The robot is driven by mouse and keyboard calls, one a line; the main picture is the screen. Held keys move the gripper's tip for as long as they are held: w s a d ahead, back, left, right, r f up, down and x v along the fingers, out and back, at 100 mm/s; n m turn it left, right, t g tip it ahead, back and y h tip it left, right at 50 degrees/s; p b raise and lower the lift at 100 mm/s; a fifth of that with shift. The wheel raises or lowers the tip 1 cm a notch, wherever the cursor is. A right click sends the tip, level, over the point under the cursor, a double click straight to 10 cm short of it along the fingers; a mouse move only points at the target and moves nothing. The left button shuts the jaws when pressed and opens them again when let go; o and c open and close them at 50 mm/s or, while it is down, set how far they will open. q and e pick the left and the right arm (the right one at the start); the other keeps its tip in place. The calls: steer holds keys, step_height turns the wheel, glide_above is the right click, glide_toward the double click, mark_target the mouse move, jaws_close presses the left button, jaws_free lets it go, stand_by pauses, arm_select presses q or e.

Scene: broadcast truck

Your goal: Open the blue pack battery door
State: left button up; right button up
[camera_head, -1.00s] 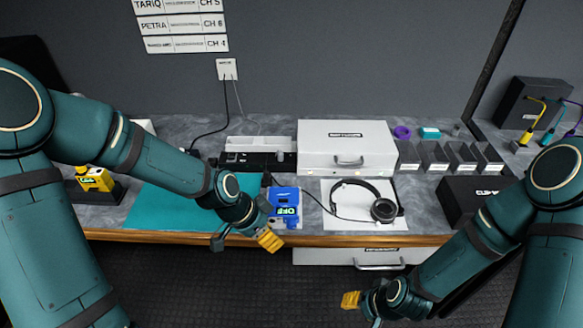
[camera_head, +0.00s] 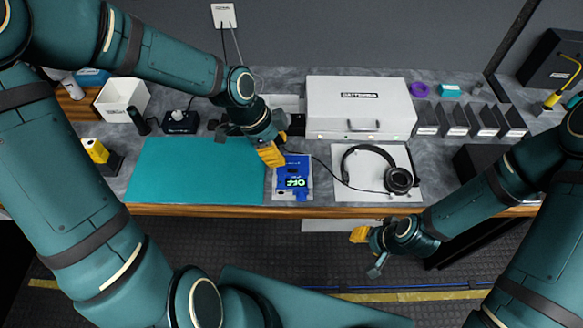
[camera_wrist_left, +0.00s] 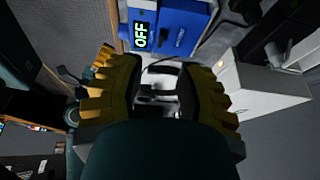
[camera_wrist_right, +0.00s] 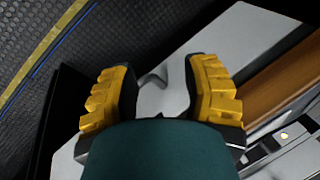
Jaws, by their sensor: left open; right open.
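The blue pack (camera_head: 292,176) lies on a pale mat at the bench's front edge, with a lit display reading OFF. In the left wrist view the blue pack (camera_wrist_left: 178,28) is at the top, beyond the fingertips. I cannot make out whether its battery door is open or shut. My left gripper (camera_head: 270,152) is open and empty, just left of and behind the pack, above the bench. My right gripper (camera_head: 362,236) is open and empty, in front of the bench edge, right of the pack. It also shows in the right wrist view (camera_wrist_right: 160,85).
Headphones (camera_head: 375,168) lie on a white sheet right of the pack. A teal mat (camera_head: 195,172) covers the bench to the left. A white case (camera_head: 358,108) stands behind. A yellow pack (camera_head: 95,150) sits at far left, and several dark boxes stand at right.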

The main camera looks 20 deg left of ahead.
mark_target(292, 169)
arm_select(q)
steer(key=b+x, duration=0.2)
steer(key=x, duration=0.6)
steer(key=shift+d+f, duration=0.1)
steer(key=shift+f, duration=0.05)
jaws_close()
